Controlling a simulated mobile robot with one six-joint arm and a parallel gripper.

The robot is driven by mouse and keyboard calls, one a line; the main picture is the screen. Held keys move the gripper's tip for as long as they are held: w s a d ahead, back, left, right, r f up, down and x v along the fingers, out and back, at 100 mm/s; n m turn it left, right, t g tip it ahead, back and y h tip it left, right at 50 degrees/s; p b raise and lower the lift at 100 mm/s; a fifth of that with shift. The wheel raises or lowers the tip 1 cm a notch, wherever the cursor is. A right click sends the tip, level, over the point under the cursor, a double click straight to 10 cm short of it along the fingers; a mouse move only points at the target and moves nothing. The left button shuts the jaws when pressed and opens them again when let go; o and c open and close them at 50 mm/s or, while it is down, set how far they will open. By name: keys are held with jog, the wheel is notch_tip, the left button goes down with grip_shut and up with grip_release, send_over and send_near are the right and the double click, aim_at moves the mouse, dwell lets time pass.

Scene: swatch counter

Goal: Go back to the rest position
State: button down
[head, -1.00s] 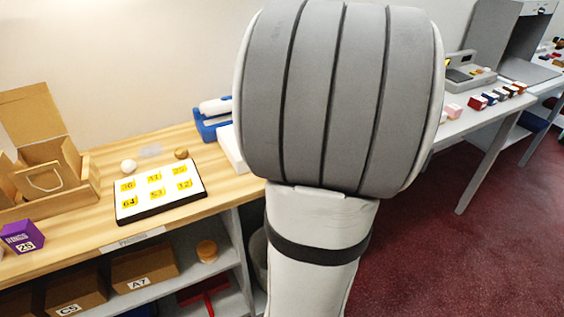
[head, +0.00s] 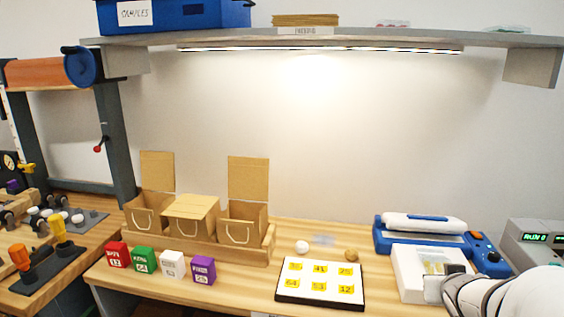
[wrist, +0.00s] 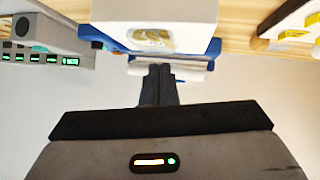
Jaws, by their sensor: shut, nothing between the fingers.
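My gripper (wrist: 159,72) shows in the wrist view with its two dark fingers together and nothing between them. It is apart from any object I can make out, with the white box (wrist: 150,10) near the top of that view. In the head view my white arm (head: 515,295) enters at the lower right, close to the white box (head: 408,278). The fingertips cannot be made out clearly there.
A blue-and-white device (head: 425,238) stands behind the white box. The number board (head: 320,301) lies left of it. A shelf (head: 330,40) spans above.

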jog(key=s+a+r+n+g+y+p, duration=0.1)
jog(key=s+a, duration=0.4)
jog(key=a, duration=0.6)
jog(key=s+a+r+n+g+y+p, duration=0.2)
jog(key=s+a+g+y+p, duration=0.2)
jog(key=a, duration=0.7)
jog(key=shift+s+r+g, duration=0.4)
jog(key=shift+s+g, duration=0.5)
jog(key=shift+g, duration=0.2)
